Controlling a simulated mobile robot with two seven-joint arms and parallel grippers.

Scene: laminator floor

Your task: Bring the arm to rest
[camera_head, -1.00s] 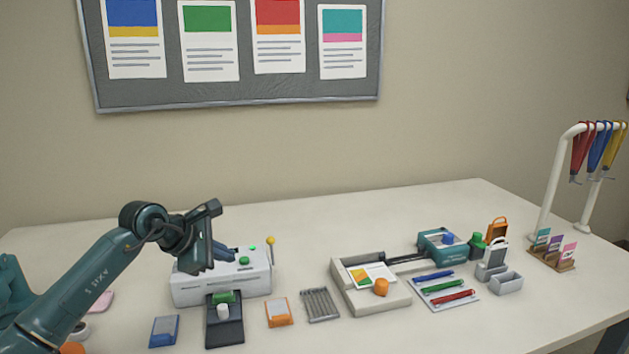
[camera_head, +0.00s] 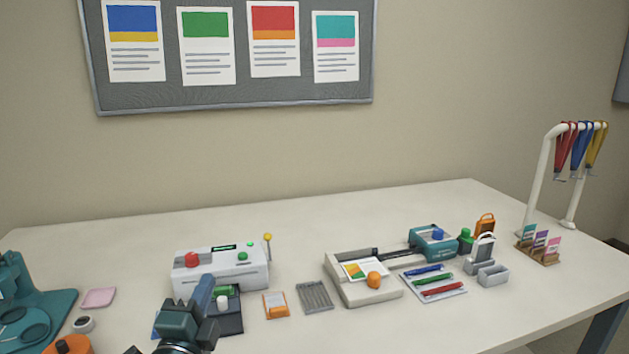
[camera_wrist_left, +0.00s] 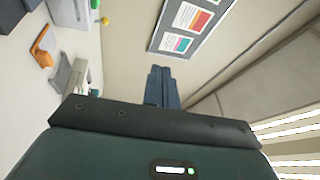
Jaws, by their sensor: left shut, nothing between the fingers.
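My left gripper (camera_head: 204,294) is low in the head view, in front of the white laminator (camera_head: 222,272) with its red and green knobs. Its fingers are together and empty, and it covers part of the dark tray with the green and white piece (camera_head: 228,305). In the left wrist view the two closed fingers (camera_wrist_left: 162,72) point toward the wall and the notice board. My right gripper does not show.
The white table (camera_head: 400,335) holds a paper trimmer (camera_head: 375,298), an orange-framed card holder (camera_head: 276,305), a ridged grey tray (camera_head: 315,297), several pens and a white rack (camera_head: 545,175) with hanging lanyards. Teal equipment (camera_head: 30,310) stands at the left. The front right is clear.

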